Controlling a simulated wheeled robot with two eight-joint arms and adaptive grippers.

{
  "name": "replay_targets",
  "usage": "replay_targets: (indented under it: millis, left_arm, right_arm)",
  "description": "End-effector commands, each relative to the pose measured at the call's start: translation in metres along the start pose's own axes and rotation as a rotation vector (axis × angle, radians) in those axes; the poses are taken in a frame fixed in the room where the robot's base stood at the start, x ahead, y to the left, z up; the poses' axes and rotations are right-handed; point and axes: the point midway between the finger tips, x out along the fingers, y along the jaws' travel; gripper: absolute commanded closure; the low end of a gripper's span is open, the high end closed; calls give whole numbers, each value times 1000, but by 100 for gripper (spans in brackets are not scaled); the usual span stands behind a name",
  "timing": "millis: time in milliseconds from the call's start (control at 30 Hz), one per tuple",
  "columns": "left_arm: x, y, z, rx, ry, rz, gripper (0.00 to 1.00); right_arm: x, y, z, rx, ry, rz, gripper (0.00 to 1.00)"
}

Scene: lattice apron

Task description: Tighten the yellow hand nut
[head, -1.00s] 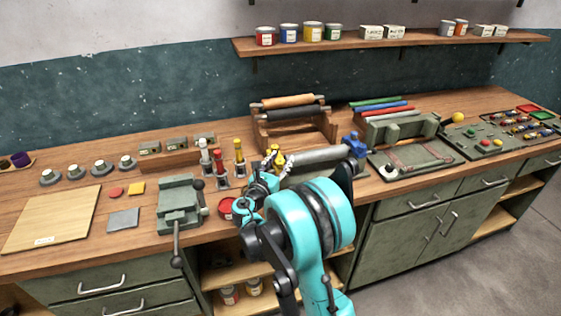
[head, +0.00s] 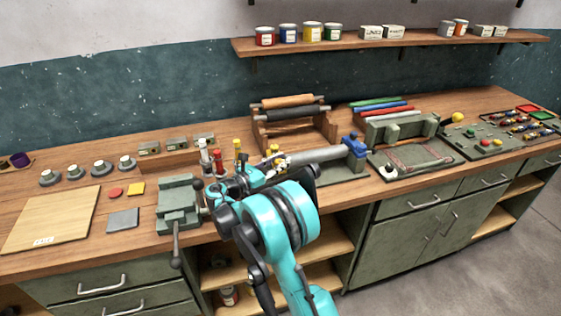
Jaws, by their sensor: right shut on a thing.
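The yellow hand nut (head: 272,150) is at the left end of a bench press with a long grey roller (head: 318,155). It is partly hidden by my right gripper. My left gripper is not in view.
A green vise (head: 179,204) with a hanging handle stands left of my arm. Bottles with red and yellow tops (head: 219,160) stand close behind the gripper. A roller rack (head: 292,118) is behind the press. A tray (head: 415,160) lies to the right.

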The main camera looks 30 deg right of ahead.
Motion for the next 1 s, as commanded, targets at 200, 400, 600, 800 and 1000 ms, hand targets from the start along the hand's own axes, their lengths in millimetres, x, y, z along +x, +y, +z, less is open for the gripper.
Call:
replay_targets:
  millis: [200, 400, 600, 800, 1000]
  left_arm:
    - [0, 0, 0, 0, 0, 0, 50]
    - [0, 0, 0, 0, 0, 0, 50]
    - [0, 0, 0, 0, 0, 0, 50]
    - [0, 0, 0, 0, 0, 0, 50]
    - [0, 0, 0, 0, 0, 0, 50]
  right_arm:
    - [0, 0, 0, 0, 0, 2, 66]
    - [0, 0, 0, 0, 0, 2, 50]
    - [-2, 0, 0, 0, 0, 3, 50]
    - [-29, 1, 0, 0, 0, 7, 50]
    - [-74, 1, 0, 0, 0, 7, 50]
